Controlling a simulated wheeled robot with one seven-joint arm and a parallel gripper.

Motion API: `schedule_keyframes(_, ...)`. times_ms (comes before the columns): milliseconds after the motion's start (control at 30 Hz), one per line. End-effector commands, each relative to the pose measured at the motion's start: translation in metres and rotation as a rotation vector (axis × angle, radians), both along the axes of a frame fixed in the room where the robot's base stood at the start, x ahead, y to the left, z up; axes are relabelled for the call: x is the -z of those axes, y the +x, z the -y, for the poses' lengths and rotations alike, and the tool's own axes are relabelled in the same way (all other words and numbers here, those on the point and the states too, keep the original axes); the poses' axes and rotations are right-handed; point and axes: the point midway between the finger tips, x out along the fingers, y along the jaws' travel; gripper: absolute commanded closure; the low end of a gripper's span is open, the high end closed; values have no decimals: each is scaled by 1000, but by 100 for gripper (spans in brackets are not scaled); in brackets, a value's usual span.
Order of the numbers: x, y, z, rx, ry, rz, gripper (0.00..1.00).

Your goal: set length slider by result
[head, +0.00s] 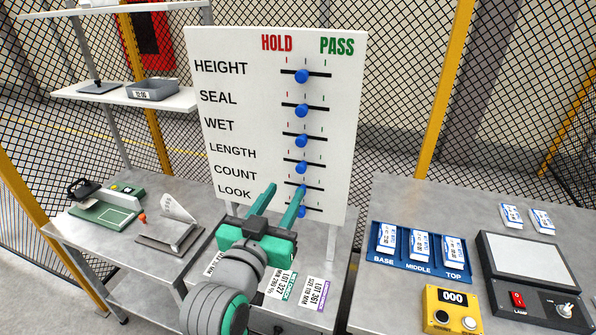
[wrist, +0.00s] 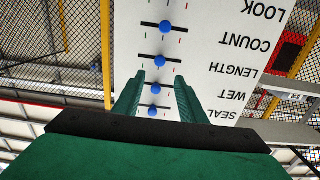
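The white board (head: 340,120) carries rows HEIGHT, SEAL, WET, LENGTH, COUNT and LOOK, with HOLD at left and PASS at right. The blue LENGTH knob (head: 302,168) sits near the middle of its slot. In the wrist view the board is upside down, and the LENGTH knob (wrist: 161,61) shows just beyond and between my fingertips. My gripper (head: 286,188) is open and empty, below the LENGTH row and in front of the COUNT and LOOK rows. It partly hides their knobs. The fingers (wrist: 159,79) appear apart from the LENGTH knob; the exact gap is unclear.
The other visible knobs, such as the WET knob (head: 302,140), are also near mid-slot. At right are a blue tray (head: 372,250), a yellow counter (head: 453,310) reading 000 and a lamp box (head: 515,255). Bench devices (head: 168,235) stand at left.

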Motion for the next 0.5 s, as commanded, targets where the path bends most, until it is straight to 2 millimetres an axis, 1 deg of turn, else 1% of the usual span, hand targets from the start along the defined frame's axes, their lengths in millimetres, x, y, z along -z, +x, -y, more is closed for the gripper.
schedule_keyframes(167, 0, 24, 9, 3, 0, -1, 62)
schedule_keyframes(400, 0, 64, 22, 2, -1, -1, 62)
schedule_keyframes(500, 0, 78, 26, 1, 0, 0, 62)
